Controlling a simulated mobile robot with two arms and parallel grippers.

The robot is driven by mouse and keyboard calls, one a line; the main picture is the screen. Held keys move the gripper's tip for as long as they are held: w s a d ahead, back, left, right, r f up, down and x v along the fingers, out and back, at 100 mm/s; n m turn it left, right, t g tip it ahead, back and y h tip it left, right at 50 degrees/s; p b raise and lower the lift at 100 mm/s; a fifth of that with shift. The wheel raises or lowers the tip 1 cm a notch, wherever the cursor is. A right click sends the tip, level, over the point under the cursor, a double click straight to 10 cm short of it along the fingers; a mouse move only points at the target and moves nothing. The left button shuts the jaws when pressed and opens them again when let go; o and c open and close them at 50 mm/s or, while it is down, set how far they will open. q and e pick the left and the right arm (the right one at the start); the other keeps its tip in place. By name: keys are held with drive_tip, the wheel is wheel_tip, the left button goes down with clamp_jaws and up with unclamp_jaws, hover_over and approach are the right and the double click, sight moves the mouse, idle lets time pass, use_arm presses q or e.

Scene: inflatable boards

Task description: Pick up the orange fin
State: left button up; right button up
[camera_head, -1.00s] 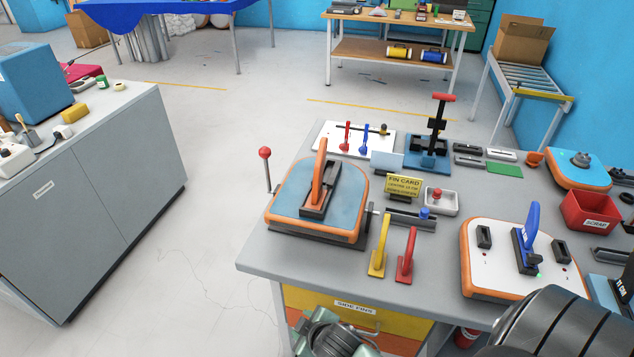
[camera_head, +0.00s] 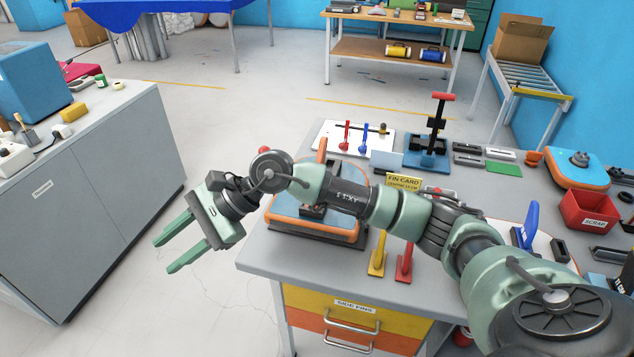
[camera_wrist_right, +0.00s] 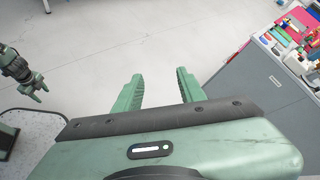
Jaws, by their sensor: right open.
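The orange fin (camera_head: 321,148) stands upright on the blue-topped, orange-edged board (camera_head: 284,205) at the table's left end. In the head view my right arm crosses in front and hides most of the fin and part of the board. My right gripper (camera_head: 165,254) is open and empty, left of the board and beyond the table edge, pointing left and down. The right wrist view shows its two fingers apart (camera_wrist_right: 161,90) with only floor between them. My left gripper (camera_wrist_right: 38,92) shows small at the left of the wrist view; its jaws are unclear.
A yellow card (camera_head: 405,182) stands behind the arm. A grey cabinet (camera_head: 95,190) is at left, with open floor between.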

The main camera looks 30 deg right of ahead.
drive_tip(key=w+d+f+n+h, duration=0.25)
drive_tip(key=d+h, duration=0.25)
drive_tip(key=d, duration=0.4)
drive_tip(key=n+h, duration=0.2)
drive_tip(key=h, duration=0.8)
approach(317, 155)
wheel_tip(317, 155, down, 6)
drive_tip(key=s, duration=0.2)
drive_tip(key=shift+w+d+f+t+p, duration=0.2)
drive_tip(key=shift+d+t+p, duration=0.05)
drive_tip(key=shift+t+p, duration=0.05)
drive_tip(key=p+x, duration=0.1)
drive_tip(key=x, duration=0.1)
drive_tip(key=p+x, duration=0.1)
drive_tip(key=x, duration=0.1)
drive_tip(key=p+x, duration=0.1)
drive_tip(key=x, duration=0.1)
drive_tip(key=shift+w+d, duration=0.1)
drive_tip(key=shift+w, duration=0.25)
drive_tip(key=shift+w+f, duration=0.1)
drive_tip(key=shift+f, duration=0.25)
clamp_jaws()
